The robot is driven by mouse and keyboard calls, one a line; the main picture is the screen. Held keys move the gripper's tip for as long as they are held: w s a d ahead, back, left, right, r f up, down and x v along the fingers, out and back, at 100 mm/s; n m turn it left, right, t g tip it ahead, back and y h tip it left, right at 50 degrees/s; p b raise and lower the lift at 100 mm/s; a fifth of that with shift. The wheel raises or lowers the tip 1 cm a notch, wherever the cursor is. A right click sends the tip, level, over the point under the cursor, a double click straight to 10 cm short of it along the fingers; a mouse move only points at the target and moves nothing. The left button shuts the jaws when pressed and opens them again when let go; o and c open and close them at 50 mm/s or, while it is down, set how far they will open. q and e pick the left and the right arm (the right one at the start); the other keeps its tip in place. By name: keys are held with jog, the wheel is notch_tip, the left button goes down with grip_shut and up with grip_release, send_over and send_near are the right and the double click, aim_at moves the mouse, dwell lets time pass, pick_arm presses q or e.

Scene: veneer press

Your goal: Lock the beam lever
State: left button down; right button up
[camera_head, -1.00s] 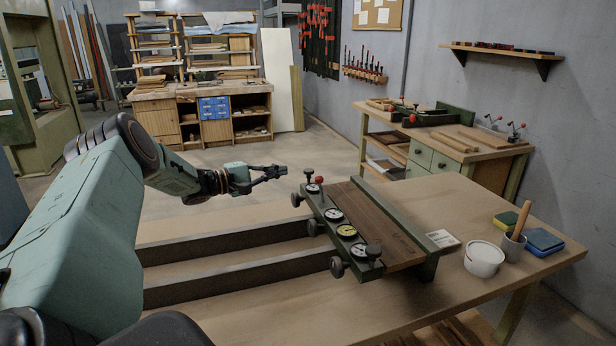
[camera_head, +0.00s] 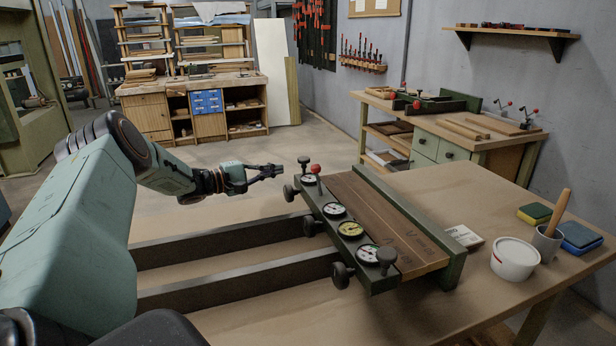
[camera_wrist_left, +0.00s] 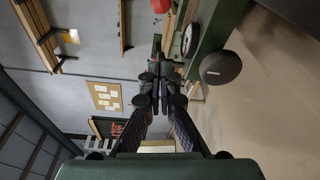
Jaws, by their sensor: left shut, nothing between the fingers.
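The press beam (camera_head: 354,236) is a dark green bar with several round gauges and black knobs, lying along the near-left side of the wooden panels (camera_head: 385,225). A lever with a red ball (camera_head: 316,168) stands at its far end, beside a black knob (camera_head: 304,161). The red ball also shows at the top of the left wrist view (camera_wrist_left: 160,6). My left gripper (camera_head: 280,170) is shut and empty, just left of the beam's far end, apart from the lever. Its fingers (camera_wrist_left: 163,95) meet in the left wrist view. My right gripper is not in view.
Two dark rails (camera_head: 240,278) run left from the press. On the table's right stand a white tub (camera_head: 514,260), a cup with a wooden handle (camera_head: 547,243) and sponges (camera_head: 579,236). A second bench (camera_head: 460,145) stands behind. The table front is clear.

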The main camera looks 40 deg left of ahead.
aim_at(304, 177)
pick_arm(q)
jog(key=b+x, duration=0.1)
jog(key=x, duration=0.1)
jog(key=b+x, duration=0.2)
jog(key=x, duration=0.1)
jog(key=b+x, duration=0.1)
jog(key=x, duration=0.2)
jog(key=shift+w+f, duration=0.15)
jog(key=shift+f, duration=0.2)
jog(key=shift+w+d+b, duration=0.15)
jog(key=shift+w+b, duration=0.4)
jog(key=shift+w, duration=0.1)
jog(key=shift+s+r, duration=0.35)
jog(key=shift+s+d+r+p, duration=0.1)
jog(key=shift+s+d+p, duration=0.05)
jog(key=shift+d+p, duration=0.55)
jog(key=shift+s+d+r, duration=0.2)
jog(key=shift+s+d, duration=0.45)
jog(key=shift+s, duration=0.05)
jog(key=shift+d, duration=0.25)
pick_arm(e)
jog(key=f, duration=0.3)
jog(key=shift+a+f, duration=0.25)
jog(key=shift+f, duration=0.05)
pick_arm(q)
jog(key=shift+p, duration=0.3)
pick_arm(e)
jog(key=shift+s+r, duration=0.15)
